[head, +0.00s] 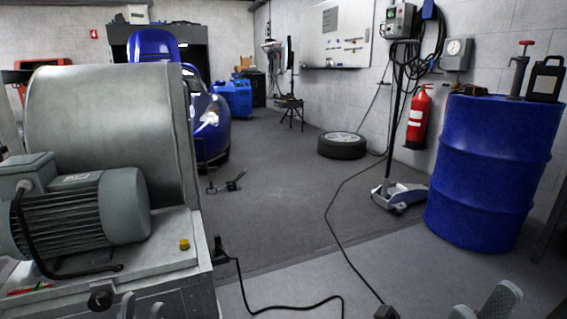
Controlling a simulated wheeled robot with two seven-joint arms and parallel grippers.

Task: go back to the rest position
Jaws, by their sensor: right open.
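My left gripper (142,308) shows only as grey fingertips at the bottom edge of the head view, in front of the dynamometer's base. Its lower part is cut off, and I cannot tell how far its jaws are apart. My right gripper (482,306) is at the bottom right edge, over the grey floor. Its fingers are apart, and I see nothing between them. The dynamometer (105,115) stands at the left, with a large grey drum housing and a finned motor (85,212) on its base.
A black cable (340,245) crosses the floor to a connector (386,312) near the bottom edge. A blue drum (490,170) stands at the right, beside a floor jack (398,195). A tyre (342,146) and a blue car (212,120) are farther back. The middle floor is mostly clear.

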